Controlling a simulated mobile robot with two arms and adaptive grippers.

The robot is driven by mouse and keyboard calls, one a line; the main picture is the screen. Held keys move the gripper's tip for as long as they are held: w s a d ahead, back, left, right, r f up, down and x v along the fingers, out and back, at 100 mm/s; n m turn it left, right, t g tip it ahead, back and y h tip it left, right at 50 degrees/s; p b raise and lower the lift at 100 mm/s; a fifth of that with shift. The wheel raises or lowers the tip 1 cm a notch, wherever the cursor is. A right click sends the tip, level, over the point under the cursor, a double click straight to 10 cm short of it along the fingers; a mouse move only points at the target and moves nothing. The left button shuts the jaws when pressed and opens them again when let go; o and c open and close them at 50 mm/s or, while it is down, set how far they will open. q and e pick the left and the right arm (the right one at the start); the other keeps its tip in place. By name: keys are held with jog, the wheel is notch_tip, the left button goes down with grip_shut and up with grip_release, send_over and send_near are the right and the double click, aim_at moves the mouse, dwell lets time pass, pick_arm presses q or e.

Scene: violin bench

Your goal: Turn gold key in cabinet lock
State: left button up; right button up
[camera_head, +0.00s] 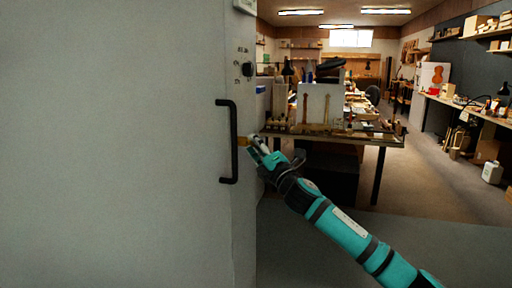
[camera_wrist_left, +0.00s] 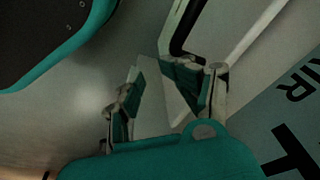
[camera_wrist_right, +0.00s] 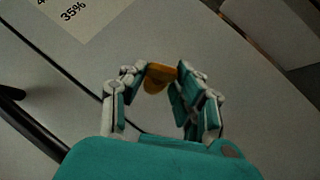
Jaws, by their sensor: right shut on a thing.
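The gold key (camera_wrist_right: 158,75) shows as a gold-orange bow between the fingertips of my right gripper (camera_wrist_right: 161,76) in the right wrist view. That gripper is shut on it, close to the grey cabinet face. In the head view my right gripper (camera_head: 254,143) reaches in from the lower right, and a small bit of the gold key (camera_head: 243,141) shows at its tips, just right of the handle. The lock and the key's shaft are hidden. My left gripper (camera_wrist_left: 154,68) shows only in its wrist view, with its fingers apart and nothing between them.
The grey cabinet (camera_head: 110,150) fills the left of the head view, with a black vertical handle (camera_head: 235,140) close beside my right gripper. A cluttered workbench (camera_head: 340,134) stands behind to the right.

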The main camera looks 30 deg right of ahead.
pick_arm(q)
jog(key=shift+w+a+r, duration=0.1)
jog(key=shift+w+r, duration=0.05)
jog(key=shift+w, duration=0.05)
jog(key=shift+r+t+b, duration=0.5)
jog(key=shift+r+b, duration=2.35)
jog(key=shift+r, duration=5.75)
pick_arm(e)
jog(key=shift+w+d+f+n+t+y+b, duration=0.1)
jog(key=shift+n+t+y+b, duration=0.75)
jog(key=shift+n+b, duration=0.55)
jog(key=shift+w+f+n+t+y+b, duration=0.1)
jog(key=shift+n+t+y+b, duration=0.45)
jog(key=shift+n+y+b, duration=0.8)
pick_arm(q)
jog(key=w+d+r+t+h, duration=0.1)
jog(key=w+d+r+t, duration=0.2)
jog(key=w, duration=0.4)
jog(key=w+d+r+t+h, duration=0.2)
jog(key=w+r+t, duration=0.4)
jog(key=w+t, duration=0.2)
jog(key=shift+d+r, duration=0.2)
jog(key=shift+d, duration=0.2)
pick_arm(e)
jog(key=shift+n, duration=0.35)
